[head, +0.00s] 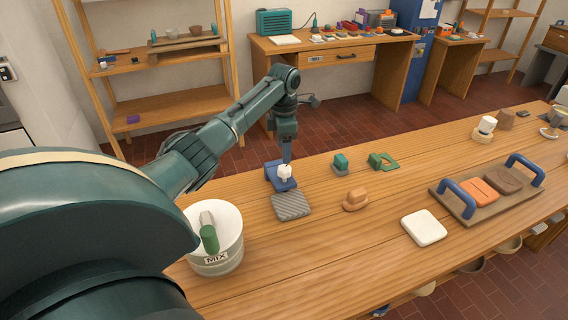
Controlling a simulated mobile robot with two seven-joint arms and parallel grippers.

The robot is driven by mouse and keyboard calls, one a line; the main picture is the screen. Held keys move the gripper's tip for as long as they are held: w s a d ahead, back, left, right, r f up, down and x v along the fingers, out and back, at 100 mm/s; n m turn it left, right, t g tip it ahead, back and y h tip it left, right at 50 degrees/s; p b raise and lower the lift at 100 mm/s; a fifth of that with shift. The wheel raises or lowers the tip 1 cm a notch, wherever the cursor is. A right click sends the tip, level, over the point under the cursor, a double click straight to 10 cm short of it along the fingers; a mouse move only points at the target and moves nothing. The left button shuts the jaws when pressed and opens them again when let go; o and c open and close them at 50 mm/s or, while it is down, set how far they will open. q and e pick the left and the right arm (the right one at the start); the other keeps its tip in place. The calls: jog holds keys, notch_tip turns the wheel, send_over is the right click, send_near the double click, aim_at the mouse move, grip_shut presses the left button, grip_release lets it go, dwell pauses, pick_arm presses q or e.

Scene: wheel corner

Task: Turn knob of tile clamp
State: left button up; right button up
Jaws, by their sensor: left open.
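The tile clamp (279,184) is a blue piece with a white knob (285,172) on top, on the wooden table left of centre in the head view. A grey striped tile (291,206) lies directly in front of the clamp. My left gripper (286,162) points down right above the white knob and is open. Its fingers are small and dark here, so I cannot tell whether they touch the knob or stand around it. My right gripper is not in view.
A white MIX bucket (229,250) with a green-handled tool stands near my left arm. Farther right are a white tile (424,228) and a blue-handled tray (451,190).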

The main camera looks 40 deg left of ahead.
aim_at(284, 167)
pick_arm(q)
notch_tip(284, 167, down, 7)
dwell(0.3)
jog(key=shift+c, duration=0.6)
jog(key=c, duration=0.8)
jog(key=shift+c, duration=0.2)
jog(key=shift+m, duration=0.3)
